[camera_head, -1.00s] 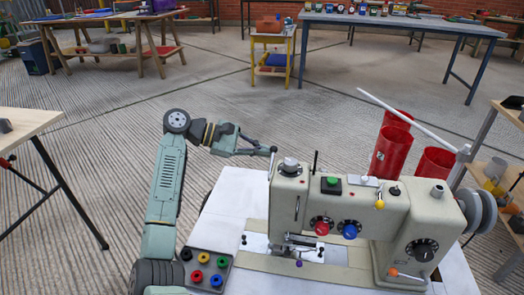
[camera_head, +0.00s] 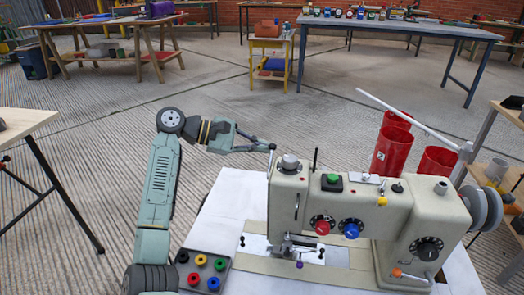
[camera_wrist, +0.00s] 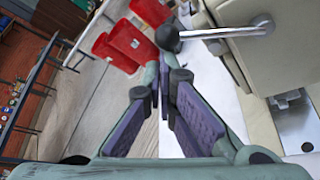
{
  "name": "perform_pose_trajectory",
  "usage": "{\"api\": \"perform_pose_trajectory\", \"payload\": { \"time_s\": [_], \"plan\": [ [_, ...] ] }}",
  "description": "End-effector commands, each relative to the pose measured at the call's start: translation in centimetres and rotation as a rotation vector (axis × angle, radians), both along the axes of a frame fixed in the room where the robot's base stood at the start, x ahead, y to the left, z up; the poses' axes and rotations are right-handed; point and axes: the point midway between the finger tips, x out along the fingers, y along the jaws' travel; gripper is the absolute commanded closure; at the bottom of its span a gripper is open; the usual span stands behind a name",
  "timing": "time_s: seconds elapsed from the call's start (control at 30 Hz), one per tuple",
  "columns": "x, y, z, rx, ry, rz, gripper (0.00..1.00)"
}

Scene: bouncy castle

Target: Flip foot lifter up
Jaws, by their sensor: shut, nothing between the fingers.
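The cream sewing machine (camera_head: 345,207) stands on a white table. A metal lever with a black ball end, seemingly the foot lifter, sticks out from the machine's left side. Its ball (camera_wrist: 168,39) and rod (camera_wrist: 228,33) are clear in the wrist view; in the head view the ball (camera_head: 272,147) is small. The presser foot area (camera_head: 297,245) is at the machine's lower left. My gripper (camera_head: 262,147) is shut and empty. In the wrist view my gripper (camera_wrist: 166,72) has its fingertips close by the ball; whether they touch it I cannot tell.
A dark tray with several coloured spools (camera_head: 203,269) lies left of the machine. Red bins (camera_head: 392,150) stand behind it. A slanted white rod (camera_head: 415,122) rises at the back right. The white tabletop (camera_head: 225,215) left of the machine is mostly clear.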

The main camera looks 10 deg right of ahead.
Motion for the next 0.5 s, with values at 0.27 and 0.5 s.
{"api": "perform_pose_trajectory", "payload": {
  "time_s": [0.27, 0.5],
  "plan": [
    [-0.4, 0.1, 0.2, -0.042, -0.103, 0.0, 1.0],
    [-1.3, 0.5, 1.5, -0.12, -0.29, 0.0, 1.0]
  ]
}}
